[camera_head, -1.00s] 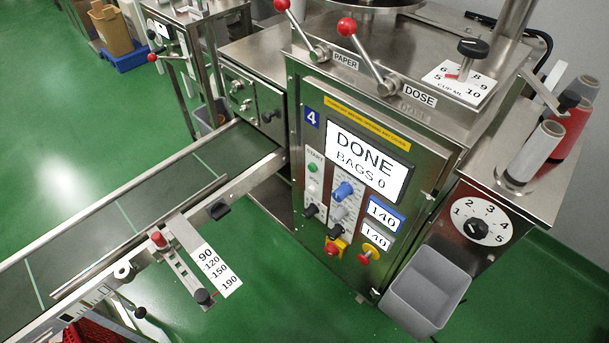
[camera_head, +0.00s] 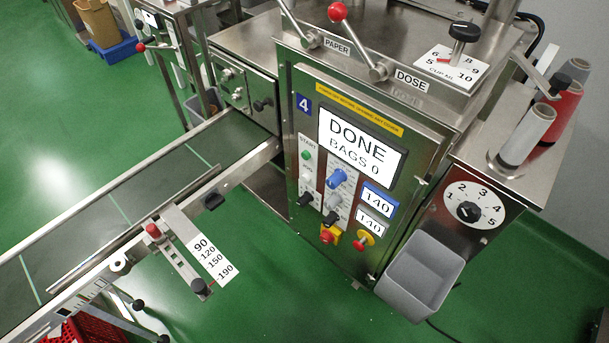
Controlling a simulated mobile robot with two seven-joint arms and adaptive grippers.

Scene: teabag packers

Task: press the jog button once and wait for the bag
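The teabag machine has a steel front panel with a lit screen (camera_head: 360,146) reading DONE, BAGS 0. Left of and below the screen is a control strip. It holds a green button (camera_head: 306,155) labelled START, a pale button (camera_head: 306,179) under it and a black switch (camera_head: 305,200). Beside these are a blue knob (camera_head: 337,178), a grey knob and a black knob (camera_head: 330,218). The small labels are unreadable, so I cannot tell which control is the jog button. No bag shows on the belt (camera_head: 130,205). Neither gripper is in view.
A grey bin (camera_head: 420,275) hangs at the machine's lower right. A red mushroom button (camera_head: 327,236) on yellow sits low on the panel. PAPER and DOSE levers with red knobs (camera_head: 337,12) rise on top. The conveyor's steel rail (camera_head: 225,180) extends left.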

